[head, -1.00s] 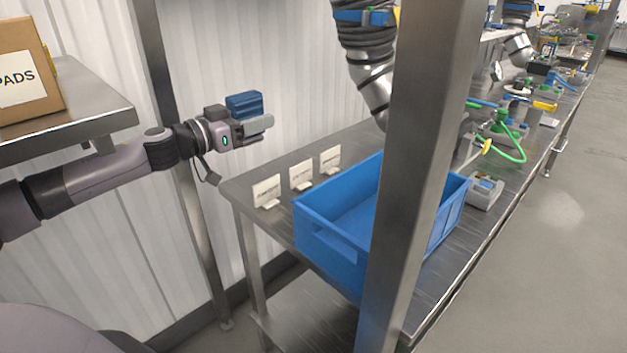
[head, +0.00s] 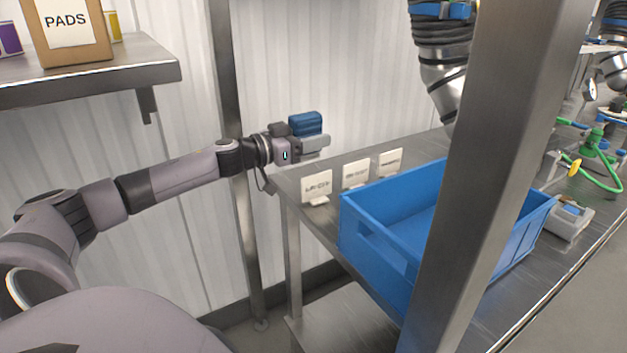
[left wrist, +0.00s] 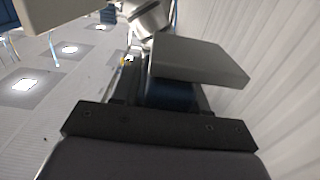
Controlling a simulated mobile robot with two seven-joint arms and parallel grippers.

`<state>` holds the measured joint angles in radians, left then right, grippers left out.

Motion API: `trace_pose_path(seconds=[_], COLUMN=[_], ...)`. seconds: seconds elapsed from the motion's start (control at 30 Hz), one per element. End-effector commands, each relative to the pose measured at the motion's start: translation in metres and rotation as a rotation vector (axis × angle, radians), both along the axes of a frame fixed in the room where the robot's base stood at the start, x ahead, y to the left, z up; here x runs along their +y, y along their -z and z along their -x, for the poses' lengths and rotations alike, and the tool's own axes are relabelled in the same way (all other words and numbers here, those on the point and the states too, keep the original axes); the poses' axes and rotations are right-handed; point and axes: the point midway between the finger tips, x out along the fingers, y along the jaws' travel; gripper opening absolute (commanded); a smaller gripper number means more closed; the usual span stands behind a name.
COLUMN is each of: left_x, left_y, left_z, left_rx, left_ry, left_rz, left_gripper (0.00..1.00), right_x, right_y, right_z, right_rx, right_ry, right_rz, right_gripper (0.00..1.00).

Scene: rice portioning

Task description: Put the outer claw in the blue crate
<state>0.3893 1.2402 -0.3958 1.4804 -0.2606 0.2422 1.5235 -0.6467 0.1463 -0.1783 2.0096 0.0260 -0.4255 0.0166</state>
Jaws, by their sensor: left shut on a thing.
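My left gripper (head: 313,142) is at the near left end of the steel table, to the left of the blue crate and above table height. It is shut on a dark blue ribbed piece, the outer claw (head: 306,123), which sticks up above the grey finger. In the left wrist view the claw (left wrist: 170,96) is a dark blue patch, mostly hidden under the grey finger (left wrist: 200,58). The blue crate (head: 375,240) stands open on the table. A steel post hides part of it, and the visible inside looks empty. My right gripper is not in view.
A steel post (head: 490,170) stands in front of the crate. Several white label cards (head: 317,188) stand on the table (head: 285,180) between gripper and crate. A shelf (head: 90,82) with a PADS box (head: 70,30) is at upper left. Another robot arm (head: 441,60) hangs behind the crate.

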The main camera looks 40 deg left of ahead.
Motion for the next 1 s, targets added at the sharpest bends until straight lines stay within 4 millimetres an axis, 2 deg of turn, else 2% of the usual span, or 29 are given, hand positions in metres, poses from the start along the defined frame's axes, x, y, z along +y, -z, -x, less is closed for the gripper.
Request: trace_pose_path(seconds=[0.03, 0.1, 0.37, 0.6, 0.97, 1.0], left_x=[0.0, 0.0, 0.0, 0.0, 0.0, 0.0], left_y=[0.012, 0.021, 0.038, 0.072, 0.075, 0.078], left_z=[0.0, 0.0, 0.0, 0.0, 0.0, 0.0], left_rx=[-0.003, -0.005, -0.006, -0.006, -0.005, -0.001], left_ry=[-0.001, -0.001, 0.0, -0.001, 0.0, 0.0], left_rz=[0.004, 0.001, 0.001, 0.002, -0.001, -0.001], left_gripper=[0.0, 0.0, 0.0, 0.0, 0.0, 0.47], right_x=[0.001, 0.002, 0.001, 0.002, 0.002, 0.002], right_y=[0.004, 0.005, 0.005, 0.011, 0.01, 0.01], right_z=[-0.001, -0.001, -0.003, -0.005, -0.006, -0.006], right_rx=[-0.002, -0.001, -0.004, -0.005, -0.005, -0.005], right_ry=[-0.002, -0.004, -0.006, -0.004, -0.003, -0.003], right_rz=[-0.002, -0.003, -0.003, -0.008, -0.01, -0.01], right_gripper=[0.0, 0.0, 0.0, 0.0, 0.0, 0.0])
